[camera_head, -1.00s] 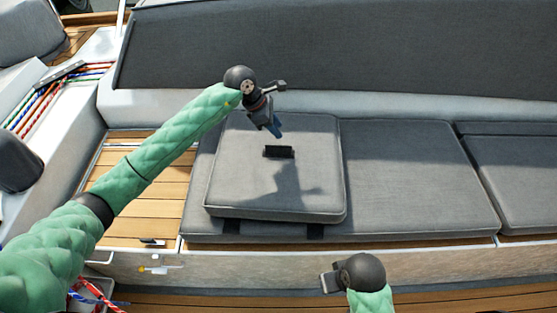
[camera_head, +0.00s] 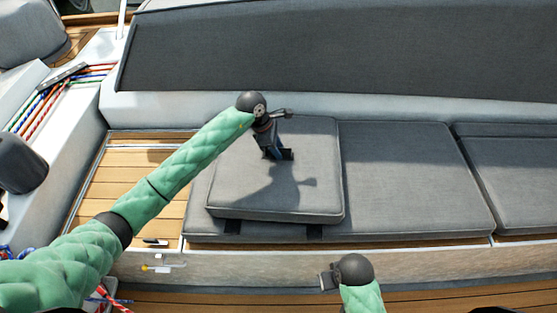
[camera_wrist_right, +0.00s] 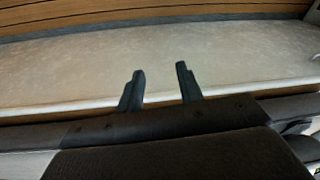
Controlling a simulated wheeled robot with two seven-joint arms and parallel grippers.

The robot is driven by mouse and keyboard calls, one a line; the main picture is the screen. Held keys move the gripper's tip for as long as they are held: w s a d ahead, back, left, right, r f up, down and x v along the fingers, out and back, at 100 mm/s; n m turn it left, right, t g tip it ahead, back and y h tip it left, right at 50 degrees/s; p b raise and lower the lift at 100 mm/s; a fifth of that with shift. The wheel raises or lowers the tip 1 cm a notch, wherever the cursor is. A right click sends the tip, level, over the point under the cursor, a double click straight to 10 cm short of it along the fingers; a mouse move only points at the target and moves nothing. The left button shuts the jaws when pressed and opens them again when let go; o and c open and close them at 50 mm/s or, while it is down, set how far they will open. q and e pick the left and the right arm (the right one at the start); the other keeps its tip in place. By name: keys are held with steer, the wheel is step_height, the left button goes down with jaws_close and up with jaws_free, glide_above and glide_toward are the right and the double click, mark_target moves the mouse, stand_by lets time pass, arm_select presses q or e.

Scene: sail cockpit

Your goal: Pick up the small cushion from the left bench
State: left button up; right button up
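A grey backrest (camera_head: 330,55) runs behind the bench. A bare slatted wood part (camera_head: 130,185) lies left of the seat pad. Coloured ropes (camera_head: 45,105) lie at the far left. A pale bench front (camera_head: 400,262) drops to the wooden floor.

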arm_select(q)
steer(key=shift+d+f, duration=0.2)
steer(key=shift+f, duration=0.3)
jaws_close()
arm_select(e)
steer(key=shift+f, duration=0.85)
arm_select(q)
steer(key=shift+r, duration=0.1)
arm_select(e)
steer(key=shift+r, duration=0.1)
